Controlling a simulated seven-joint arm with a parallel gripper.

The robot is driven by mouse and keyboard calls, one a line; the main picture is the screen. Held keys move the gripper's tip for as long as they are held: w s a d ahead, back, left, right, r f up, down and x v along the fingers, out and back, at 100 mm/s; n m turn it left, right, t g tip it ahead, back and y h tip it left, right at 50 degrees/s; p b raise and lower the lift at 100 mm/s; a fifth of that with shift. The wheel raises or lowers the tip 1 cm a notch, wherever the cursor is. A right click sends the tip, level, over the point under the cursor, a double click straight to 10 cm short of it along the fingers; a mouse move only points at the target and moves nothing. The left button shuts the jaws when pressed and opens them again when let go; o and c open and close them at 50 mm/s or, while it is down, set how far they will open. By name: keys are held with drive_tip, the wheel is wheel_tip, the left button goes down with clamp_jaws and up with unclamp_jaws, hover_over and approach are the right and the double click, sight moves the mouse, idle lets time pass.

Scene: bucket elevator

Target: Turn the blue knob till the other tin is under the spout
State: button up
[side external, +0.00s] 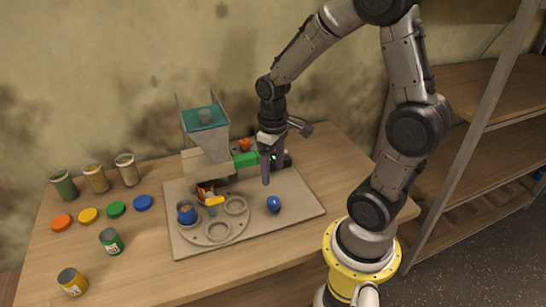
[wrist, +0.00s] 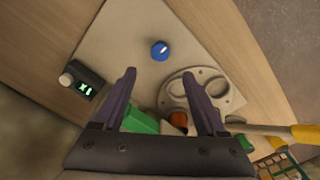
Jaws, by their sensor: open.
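The blue knob (side external: 273,204) stands on the grey base board, right of the round turntable (side external: 218,231). It also shows in the wrist view (wrist: 160,50), with a white mark on top. My gripper (side external: 272,175) is open and empty, above the board and apart from the knob. In the wrist view its fingertips (wrist: 160,73) are spread, with the knob beyond them. A blue tin (side external: 186,214) sits at the turntable's left; two recesses at its front and right look empty. Orange and yellow parts (side external: 212,200) show below the hopper (side external: 207,135); I cannot tell whether a tin is there. The spout is largely hidden.
A green block (side external: 245,159) and a box with a lit display (wrist: 84,82) stand behind the knob. Several jars, coloured lids (side external: 116,209) and two loose tins (side external: 111,241) are on the table's left. The board around the knob is clear.

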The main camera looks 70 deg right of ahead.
wheel_tip(320, 180, up, 4)
drive_tip(key=shift+f, duration=0.1)
idle(0.4)
drive_tip(key=s+a+r+n+t, duration=0.2)
drive_tip(key=a+r+t, duration=0.3)
drive_tip(key=r, duration=0.4)
drive_tip(key=s+a+r, duration=0.1)
drive_tip(key=s+a, duration=0.3)
drive_tip(key=s, duration=0.3)
drive_tip(key=shift+a+r+m+t, duration=0.15)
drive_tip(key=shift+r+m+t, duration=0.15)
drive_tip(key=shift+r+m, duration=0.1)
